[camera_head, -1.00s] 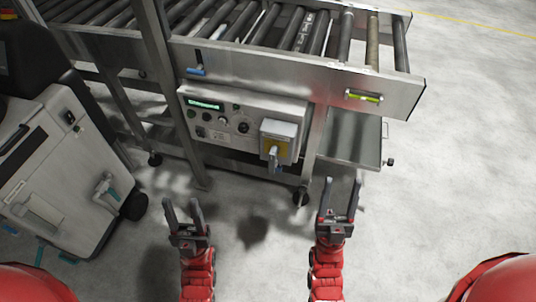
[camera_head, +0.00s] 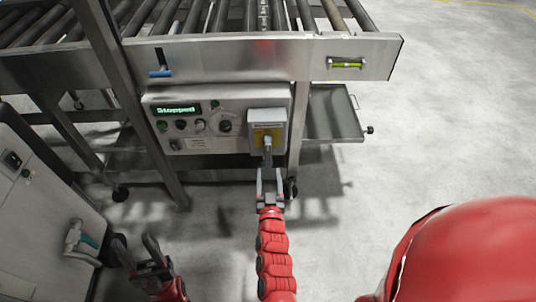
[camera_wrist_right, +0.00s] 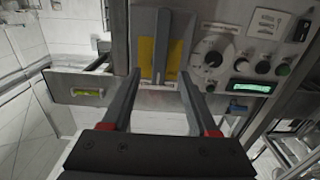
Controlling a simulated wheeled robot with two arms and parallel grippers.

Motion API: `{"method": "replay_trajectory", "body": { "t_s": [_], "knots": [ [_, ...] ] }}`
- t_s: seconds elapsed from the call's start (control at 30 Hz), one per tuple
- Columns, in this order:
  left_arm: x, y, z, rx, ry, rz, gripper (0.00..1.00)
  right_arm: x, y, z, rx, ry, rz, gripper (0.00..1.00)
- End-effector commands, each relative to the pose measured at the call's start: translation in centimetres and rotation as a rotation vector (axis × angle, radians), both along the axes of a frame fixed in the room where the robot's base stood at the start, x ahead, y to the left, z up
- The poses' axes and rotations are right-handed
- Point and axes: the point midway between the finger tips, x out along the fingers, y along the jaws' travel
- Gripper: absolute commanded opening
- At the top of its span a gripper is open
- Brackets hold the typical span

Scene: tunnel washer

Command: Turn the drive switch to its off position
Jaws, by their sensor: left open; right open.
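The control panel (camera_head: 185,140) under the roller conveyor carries a grey switch box with a yellow plate (camera_head: 258,131) and a grey lever handle (camera_head: 267,148) pointing down. A round black knob (camera_head: 225,126) sits left of the box. I cannot read which is labelled as the drive switch. My right gripper (camera_head: 269,178) is open just below the handle. In the right wrist view, the handle (camera_wrist_right: 162,50) appears between its open fingers (camera_wrist_right: 160,78); I cannot tell whether they touch. My left gripper (camera_head: 135,243) is open and empty at lower left.
The green display (camera_head: 178,110) reads "Stopped". A steel frame leg (camera_head: 130,100) stands left of the panel. A blue-handled lever (camera_head: 161,72) and a yellow-green level vial (camera_head: 346,64) are on the conveyor rail above. A grey machine (camera_head: 35,225) stands at left. Floor is free at right.

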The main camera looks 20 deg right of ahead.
Motion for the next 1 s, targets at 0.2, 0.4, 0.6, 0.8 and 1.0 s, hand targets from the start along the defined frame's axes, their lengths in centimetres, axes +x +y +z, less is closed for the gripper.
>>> {"method": "replay_trajectory", "body": {
  "t_s": [0.2, 0.4, 0.6, 0.8, 1.0],
  "knots": [
    [0.0, 0.0, -0.1, 0.000, 0.000, 0.000, 0.50, 4.9, -1.5, 0.1, -0.001, -0.003, -0.002, 0.60],
    [0.0, 0.0, -0.2, 0.000, 0.000, 0.000, 0.50, 7.7, -2.3, 0.0, 0.000, -0.002, -0.001, 0.60],
    [0.0, 0.0, -0.2, 0.000, 0.000, 0.000, 0.50, 8.7, -2.5, -0.1, 0.000, 0.000, 0.000, 0.60],
    [0.0, 0.0, -0.2, 0.000, 0.000, 0.000, 0.50, 8.7, -2.5, 0.0, 0.000, 0.000, 0.000, 0.60],
    [0.0, 0.0, -0.2, 0.000, 0.000, 0.000, 0.50, 8.7, -2.5, 0.0, 0.000, -0.001, 0.000, 0.33]
  ]
}}
